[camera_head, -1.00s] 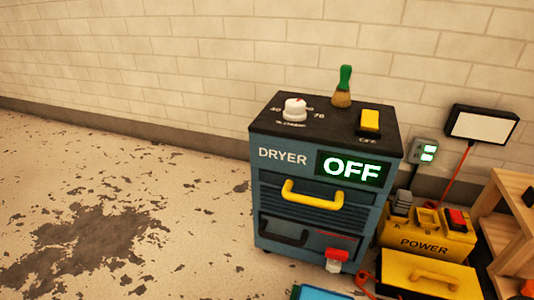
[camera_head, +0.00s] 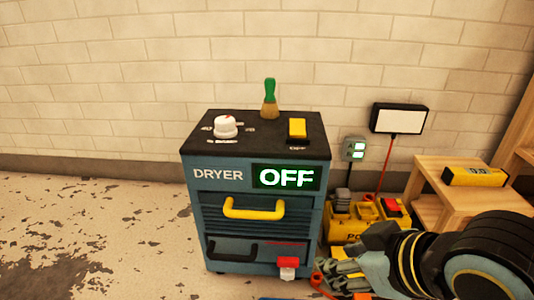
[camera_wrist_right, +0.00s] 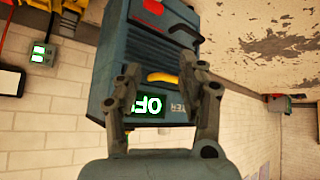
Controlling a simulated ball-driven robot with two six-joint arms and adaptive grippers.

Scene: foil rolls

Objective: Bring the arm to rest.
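My right arm comes in from the right edge of the head view, low down. Its gripper (camera_head: 338,272) is in front of the yellow power unit and right of the dryer (camera_head: 228,260). In the right wrist view the gripper (camera_wrist_right: 158,75) has its two fingers well apart with nothing between them. The dryer also shows there (camera_wrist_right: 152,40), upside down beyond the fingers, with its yellow handle and part of its lit sign. My left gripper is in neither view.
The dryer's sign (camera_head: 287,177) reads OFF. A dial (camera_head: 226,127), a green-handled brush (camera_head: 270,100) and a yellow switch (camera_head: 297,128) are on its top. The power unit (camera_head: 345,228) is partly covered by my arm. A wooden stand (camera_head: 455,170) is at right. The left floor is clear.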

